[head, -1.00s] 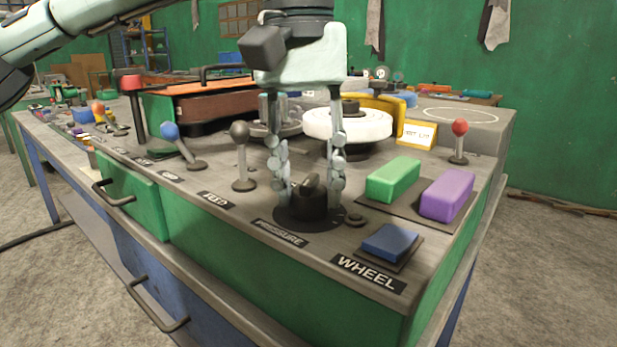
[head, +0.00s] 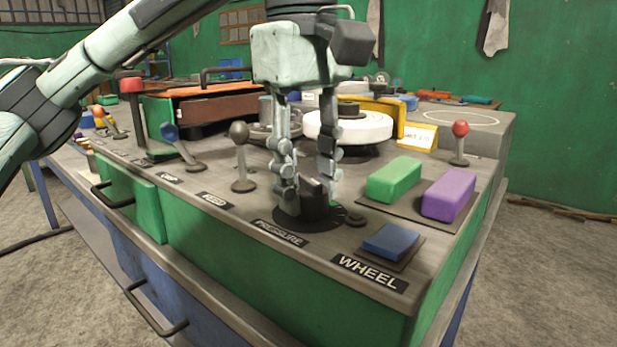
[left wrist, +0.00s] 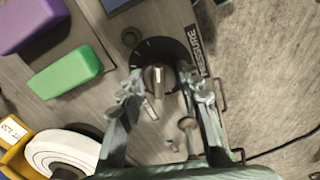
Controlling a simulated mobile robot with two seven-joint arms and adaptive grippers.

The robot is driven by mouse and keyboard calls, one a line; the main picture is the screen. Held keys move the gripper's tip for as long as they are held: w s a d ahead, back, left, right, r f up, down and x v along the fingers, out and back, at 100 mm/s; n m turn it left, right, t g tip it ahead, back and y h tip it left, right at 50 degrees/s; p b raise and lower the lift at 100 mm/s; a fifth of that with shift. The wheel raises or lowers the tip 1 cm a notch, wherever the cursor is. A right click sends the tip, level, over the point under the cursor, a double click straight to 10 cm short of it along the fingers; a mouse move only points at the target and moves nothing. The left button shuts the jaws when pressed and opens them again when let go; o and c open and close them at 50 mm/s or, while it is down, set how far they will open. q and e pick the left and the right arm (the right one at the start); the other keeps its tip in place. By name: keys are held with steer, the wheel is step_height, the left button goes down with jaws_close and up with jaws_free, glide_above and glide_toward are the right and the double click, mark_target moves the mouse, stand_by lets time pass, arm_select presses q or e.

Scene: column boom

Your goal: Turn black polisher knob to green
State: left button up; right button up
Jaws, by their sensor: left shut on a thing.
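The black polisher knob (head: 315,204) stands on a round dark dial plate behind the PRESSURE label (head: 281,233). It has a paler raised ridge on top. My left gripper (head: 308,194) points straight down over it, with one finger on each side, shut on the knob. In the left wrist view the knob (left wrist: 158,77) sits between the fingertips (left wrist: 162,88), on the dark dial (left wrist: 150,50) with faint marks. I cannot make out a green mark on the dial. The fingers hide part of the dial in the head view. My right gripper is not in view.
A grey ball lever (head: 240,155) stands left of the gripper and a white wheel (head: 365,127) behind it. Green (head: 393,180) and purple (head: 448,195) blocks and a blue button (head: 390,241) lie to the right. A red ball lever (head: 460,143) stands beyond.

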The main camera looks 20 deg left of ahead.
arm_select(q)
steer(key=shift+r+n, duration=0.1)
steer(key=shift+n, duration=0.8)
steer(key=shift+n+p, duration=0.3)
steer(key=shift+n, duration=1.1)
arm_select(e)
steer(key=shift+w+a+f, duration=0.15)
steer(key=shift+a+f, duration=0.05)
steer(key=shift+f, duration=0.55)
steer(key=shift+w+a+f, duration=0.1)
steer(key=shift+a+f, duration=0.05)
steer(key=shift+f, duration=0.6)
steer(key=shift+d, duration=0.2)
arm_select(q)
steer(key=o, duration=1.2)
steer(key=shift+c, duration=0.2)
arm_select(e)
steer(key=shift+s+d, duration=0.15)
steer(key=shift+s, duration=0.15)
